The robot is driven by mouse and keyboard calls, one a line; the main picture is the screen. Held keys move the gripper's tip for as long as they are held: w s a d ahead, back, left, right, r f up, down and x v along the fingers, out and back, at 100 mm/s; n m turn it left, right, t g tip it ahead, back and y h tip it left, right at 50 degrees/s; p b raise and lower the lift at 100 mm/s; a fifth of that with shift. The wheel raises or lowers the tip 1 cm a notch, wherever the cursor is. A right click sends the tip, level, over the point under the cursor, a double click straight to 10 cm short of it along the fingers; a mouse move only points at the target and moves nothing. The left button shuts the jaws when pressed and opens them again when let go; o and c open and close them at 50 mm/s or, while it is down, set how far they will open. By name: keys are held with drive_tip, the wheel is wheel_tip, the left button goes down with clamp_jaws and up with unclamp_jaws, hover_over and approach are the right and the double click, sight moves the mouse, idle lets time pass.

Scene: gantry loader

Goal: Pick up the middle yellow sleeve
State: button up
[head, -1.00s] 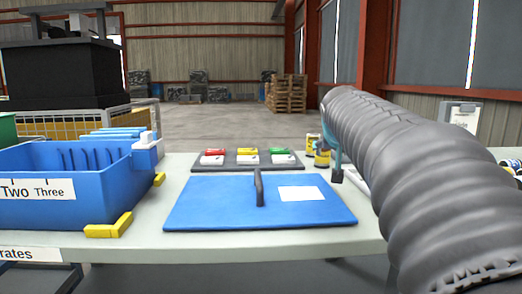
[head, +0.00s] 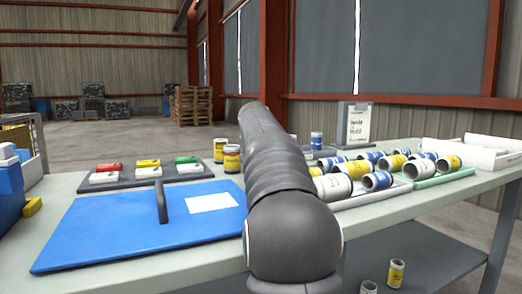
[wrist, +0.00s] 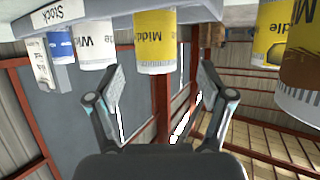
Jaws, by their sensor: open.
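A yellow sleeve labelled "Middle" (wrist: 155,40) shows upside down in the wrist view, beyond and between the spread fingers. My gripper (wrist: 160,80) is open and empty, and I see no contact with the sleeve. A white sleeve labelled "Wide" (wrist: 95,44) and a blue sleeve (wrist: 60,45) stand beside it in a row.
Yellow, white and blue sleeves lie in trays at the right, including a green tray (head: 447,177). A blue board with a handle (head: 110,225) and a grey tray of coloured blocks (head: 75,187) lie left of my arm.

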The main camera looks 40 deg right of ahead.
drive_tip(key=shift+x, duration=2.75)
drive_tip(key=shift+s+d, duration=0.1)
drive_tip(key=shift+s, duration=0.05)
clamp_jaws()
